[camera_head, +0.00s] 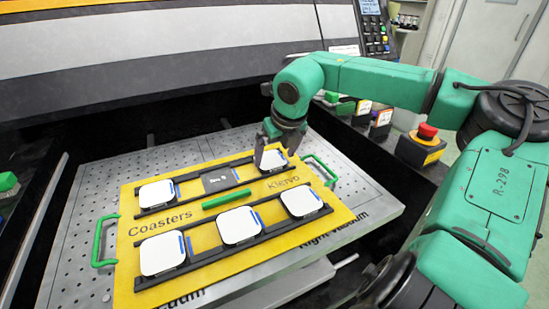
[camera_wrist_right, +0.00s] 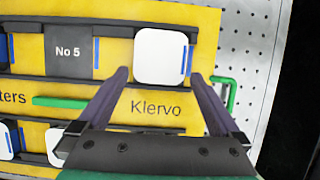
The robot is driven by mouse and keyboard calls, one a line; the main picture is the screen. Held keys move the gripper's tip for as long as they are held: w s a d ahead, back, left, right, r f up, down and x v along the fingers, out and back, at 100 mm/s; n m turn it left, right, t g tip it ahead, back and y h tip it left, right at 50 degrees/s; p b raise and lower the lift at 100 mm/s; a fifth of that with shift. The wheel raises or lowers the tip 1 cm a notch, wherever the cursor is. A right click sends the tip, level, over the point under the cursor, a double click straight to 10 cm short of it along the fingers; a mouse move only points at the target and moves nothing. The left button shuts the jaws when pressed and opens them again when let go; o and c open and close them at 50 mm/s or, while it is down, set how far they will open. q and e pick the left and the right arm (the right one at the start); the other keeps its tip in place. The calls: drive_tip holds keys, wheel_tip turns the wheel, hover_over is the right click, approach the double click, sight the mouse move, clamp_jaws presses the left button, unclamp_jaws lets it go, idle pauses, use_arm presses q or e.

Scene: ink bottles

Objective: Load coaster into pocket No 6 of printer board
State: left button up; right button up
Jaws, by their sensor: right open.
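The yellow printer board (camera_head: 126,275) lies on a perforated metal bed. A white rounded-square coaster (camera_head: 271,160) lies at the far right end of its back row, partly hidden by my right gripper (camera_head: 283,140). In the wrist view this coaster (camera_wrist_right: 160,56) appears flat in its pocket, with a blue strip along its right side. My right gripper (camera_wrist_right: 160,75) is open, its fingertips either side of the coaster's near edge, apart from it as far as I can tell. The pocket beside it, marked No 5 (camera_wrist_right: 68,50), is empty and dark. My left gripper is not in view.
Other white coasters fill the back-left pocket (camera_head: 157,195) and the front row (camera_head: 239,225). Green handles (camera_head: 103,243) stand at the board's ends, and a green bar (camera_head: 226,198) lies mid-board. A red emergency button (camera_head: 427,131) stands at right, near my arm.

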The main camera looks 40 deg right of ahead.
drive_tip(key=v, duration=1)
drive_tip(key=shift+s+a+r, duration=0.1)
drive_tip(key=shift+a, duration=0.05)
